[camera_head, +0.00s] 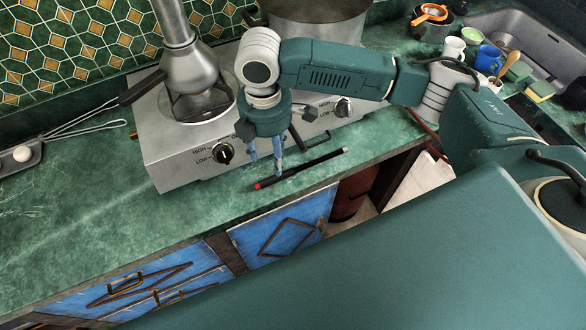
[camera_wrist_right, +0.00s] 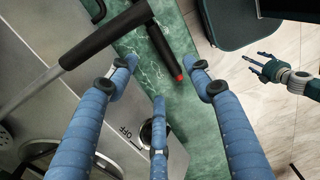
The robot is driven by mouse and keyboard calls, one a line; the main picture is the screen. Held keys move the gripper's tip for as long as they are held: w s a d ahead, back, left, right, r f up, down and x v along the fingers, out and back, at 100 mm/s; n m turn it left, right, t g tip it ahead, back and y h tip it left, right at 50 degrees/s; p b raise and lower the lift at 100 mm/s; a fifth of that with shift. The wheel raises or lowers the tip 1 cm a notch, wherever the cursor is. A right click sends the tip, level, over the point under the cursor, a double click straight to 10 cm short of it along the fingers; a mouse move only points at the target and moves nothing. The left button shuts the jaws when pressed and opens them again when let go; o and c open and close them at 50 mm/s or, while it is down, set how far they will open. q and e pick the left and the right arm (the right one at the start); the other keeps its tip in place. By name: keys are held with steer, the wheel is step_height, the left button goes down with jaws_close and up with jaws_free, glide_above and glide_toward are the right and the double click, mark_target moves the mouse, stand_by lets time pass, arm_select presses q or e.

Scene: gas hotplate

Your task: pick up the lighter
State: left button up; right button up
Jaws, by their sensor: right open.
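The lighter (camera_head: 325,161) is a thin black stick with a red end. It lies on the green counter just in front of the hotplate (camera_head: 170,160). My right gripper (camera_head: 267,160) is above the counter at the lighter's red end, with its blue fingers pointing down. In the right wrist view the lighter (camera_wrist_right: 162,40) lies beyond and partly between the spread fingers of my right gripper (camera_wrist_right: 165,75), its red tip showing. The right gripper is open and empty. My left gripper (camera_wrist_right: 262,68) shows small over the floor at the right of that view.
A grey metal vessel (camera_head: 188,72) with a dark handle stands on the left burner. A large pot (camera_head: 320,25) is at the back. Hotplate knobs (camera_head: 222,154) face the lighter. Cups (camera_head: 487,58) and a sink are at the right. The left counter is mostly clear.

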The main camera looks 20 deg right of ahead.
mark_target(274, 174)
steer(key=shift+f, duration=0.95)
steer(key=f, duration=0.1)
steer(key=f+p, duration=0.1)
steer(key=f, duration=0.2)
steer(key=shift+s+d+f+p, duration=0.1)
steer(key=shift+s+f+p, duration=0.25)
steer(key=shift+f+p, duration=0.05)
steer(key=shift+f, duration=0.3)
jaws_close()
